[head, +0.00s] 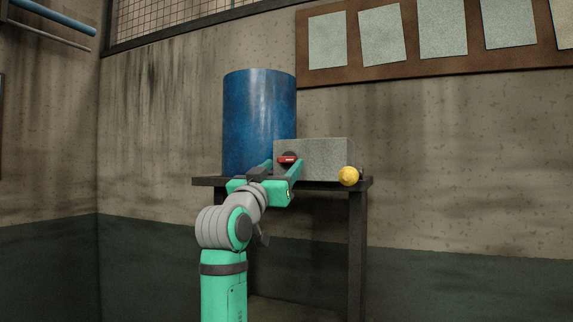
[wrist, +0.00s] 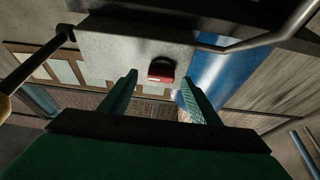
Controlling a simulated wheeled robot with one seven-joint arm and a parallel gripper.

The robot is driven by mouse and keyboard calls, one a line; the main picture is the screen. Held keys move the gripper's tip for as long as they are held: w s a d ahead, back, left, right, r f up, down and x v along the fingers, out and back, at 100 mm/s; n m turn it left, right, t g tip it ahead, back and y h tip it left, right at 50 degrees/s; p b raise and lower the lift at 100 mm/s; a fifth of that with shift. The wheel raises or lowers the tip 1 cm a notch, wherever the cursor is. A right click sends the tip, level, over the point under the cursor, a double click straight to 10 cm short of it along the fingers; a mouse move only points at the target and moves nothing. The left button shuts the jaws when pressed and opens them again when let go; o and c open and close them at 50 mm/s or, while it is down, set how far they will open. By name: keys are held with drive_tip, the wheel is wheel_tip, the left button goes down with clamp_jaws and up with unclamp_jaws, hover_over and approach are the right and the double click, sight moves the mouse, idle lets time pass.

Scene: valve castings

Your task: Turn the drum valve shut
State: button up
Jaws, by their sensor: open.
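A blue drum (head: 258,115) stands upright on a dark table; it also shows at the right of the wrist view (wrist: 222,70). In front of it and to its right is a grey block-shaped casting (head: 325,158). A red handle (head: 287,159) on a dark round base sits on the casting's front face and lies about level. It shows in the wrist view (wrist: 161,70), beyond and between my fingertips. My gripper (head: 283,166) is open, pointing at the red handle, with nothing between its fingers (wrist: 158,82). I see no clear contact.
A yellow ball knob (head: 348,176) stands out at the casting's right end; in the wrist view it is at the left edge (wrist: 4,105), with a dark rod. The dark table (head: 365,182) has legs below. A board with grey sheets (head: 415,65) hangs on the wall behind.

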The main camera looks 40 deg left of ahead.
sight(288, 160)
drive_tip(key=shift+w+a+r, duration=0.4)
drive_tip(key=shift+w+r, duration=0.05)
drive_tip(key=shift+w, duration=0.2)
drive_tip(key=shift+w+r, duration=0.15)
drive_tip(key=shift+w, duration=0.4)
drive_tip(key=c, duration=1.1)
drive_tip(key=shift+o, duration=0.2)
